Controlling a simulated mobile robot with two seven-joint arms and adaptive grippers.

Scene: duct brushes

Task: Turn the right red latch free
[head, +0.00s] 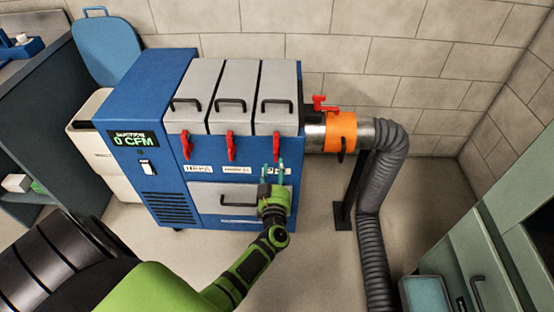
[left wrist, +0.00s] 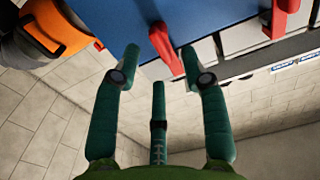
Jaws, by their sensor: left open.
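The right red latch (head: 277,148) is on the front of the blue machine (head: 173,90), below the right grey lid (head: 276,82). It hangs roughly upright in the head view. My left gripper (head: 273,170) is open and empty just below and in front of it. In the left wrist view the same latch (left wrist: 164,47) shows just past the gap between the spread teal fingers (left wrist: 160,70), its end close to one fingertip. I cannot tell whether they touch. The middle red latch (left wrist: 286,16) shows to its right. My right gripper is not in view.
The left red latch (head: 186,146) and middle one also hang on the machine front. An orange collar (head: 341,131) with a red handle joins a grey duct hose (head: 377,200) at right. A grey drawer (head: 225,199) is below. Green cabinets (head: 480,260) stand at lower right.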

